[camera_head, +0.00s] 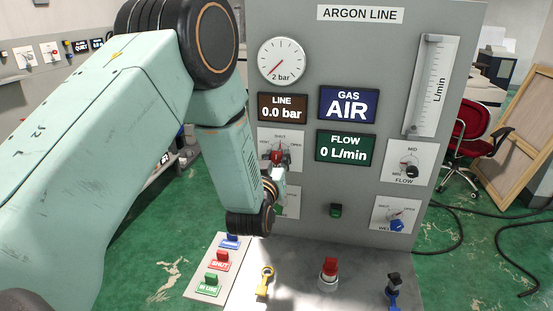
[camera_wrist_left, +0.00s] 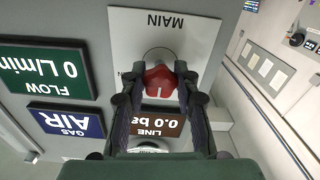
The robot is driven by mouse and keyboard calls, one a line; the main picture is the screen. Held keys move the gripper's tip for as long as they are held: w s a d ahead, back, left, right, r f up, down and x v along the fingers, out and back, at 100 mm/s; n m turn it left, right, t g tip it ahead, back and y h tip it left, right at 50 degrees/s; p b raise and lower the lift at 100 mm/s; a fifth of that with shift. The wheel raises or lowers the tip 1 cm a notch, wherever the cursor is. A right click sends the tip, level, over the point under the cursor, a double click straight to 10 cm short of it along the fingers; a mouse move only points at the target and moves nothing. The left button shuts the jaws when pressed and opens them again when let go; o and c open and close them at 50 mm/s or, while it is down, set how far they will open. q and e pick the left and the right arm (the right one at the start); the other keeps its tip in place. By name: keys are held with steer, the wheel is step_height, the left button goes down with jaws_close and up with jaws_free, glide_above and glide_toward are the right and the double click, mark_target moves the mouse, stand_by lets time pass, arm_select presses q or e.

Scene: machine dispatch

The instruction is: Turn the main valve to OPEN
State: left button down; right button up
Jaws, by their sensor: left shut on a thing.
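The main valve's red handle (camera_head: 277,156) sits on a white plate marked SHUT at the top and OPEN at the right, on the grey ARGON LINE panel (camera_head: 350,225). My left gripper (camera_head: 276,168) reaches it from below and partly hides it. In the left wrist view, the two fingers of the left gripper (camera_wrist_left: 158,92) close around the red handle (camera_wrist_left: 160,80), under the word MAIN on the plate (camera_wrist_left: 130,22). The handle seems to point up toward SHUT, but the fingers hide part of it. The right gripper is out of view.
The LINE display (camera_head: 283,108) reads 0.0 bar, the GAS display (camera_head: 347,104) AIR, and the FLOW display (camera_head: 345,148) 0 L/min. A flow knob (camera_head: 408,171) and a blue-handled valve (camera_head: 397,225) are at the right. A red button (camera_head: 329,267) stands on the ledge.

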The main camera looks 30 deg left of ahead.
arm_select(q)
steer(key=m, duration=1.1)
steer(key=shift+a+r+m, duration=0.1)
steer(key=shift+m, duration=0.2)
stand_by(0.4)
steer(key=c, duration=1)
jaws_free()
steer(key=v, duration=1.2)
